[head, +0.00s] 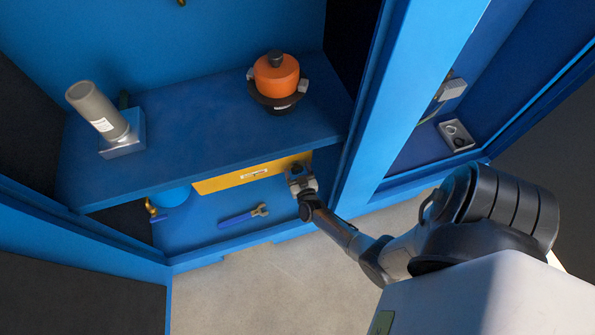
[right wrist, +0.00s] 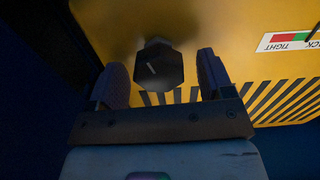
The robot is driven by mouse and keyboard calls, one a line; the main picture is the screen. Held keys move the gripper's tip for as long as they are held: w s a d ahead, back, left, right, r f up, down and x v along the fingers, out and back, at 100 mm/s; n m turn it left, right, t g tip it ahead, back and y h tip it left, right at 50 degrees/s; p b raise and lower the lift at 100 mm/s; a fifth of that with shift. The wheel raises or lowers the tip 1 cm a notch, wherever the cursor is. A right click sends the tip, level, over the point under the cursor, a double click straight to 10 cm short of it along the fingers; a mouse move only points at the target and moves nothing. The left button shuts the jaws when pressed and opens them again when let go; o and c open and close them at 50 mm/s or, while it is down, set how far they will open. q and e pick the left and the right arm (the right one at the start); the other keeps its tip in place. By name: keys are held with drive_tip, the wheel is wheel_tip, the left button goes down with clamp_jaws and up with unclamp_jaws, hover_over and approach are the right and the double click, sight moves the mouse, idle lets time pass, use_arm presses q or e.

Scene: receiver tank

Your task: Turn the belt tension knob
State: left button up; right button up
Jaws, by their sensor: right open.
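The belt tension knob (right wrist: 160,66) is a dark, faceted knob with a pale line on its face, on the yellow panel. My right gripper (head: 299,177) is open at the right end of the yellow panel (head: 252,175), below the blue shelf. In the right wrist view its two fingers stand on either side of the knob, with visible gaps. I cannot tell how deep the knob sits between them. In the head view the gripper hides the knob's spot. My left gripper is not in view.
A gauge label (right wrist: 291,41) reading "TIGHT" has red and green bands. The blue shelf (head: 200,135) overhangs the panel and carries an orange-topped unit (head: 277,75) and a grey cylinder (head: 97,110). A blue-handled tool (head: 243,216) lies below. A blue post (head: 385,100) stands right.

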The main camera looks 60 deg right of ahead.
drive_tip(key=shift+c, duration=0.3)
drive_tip(key=shift+s, duration=0.1)
drive_tip(key=shift+c, duration=1.4)
drive_tip(key=c, duration=0.6)
drive_tip(key=m, duration=0.7)
drive_tip(key=shift+d+m, duration=0.1)
drive_tip(key=shift+m, duration=0.6)
drive_tip(key=shift+s, duration=0.1)
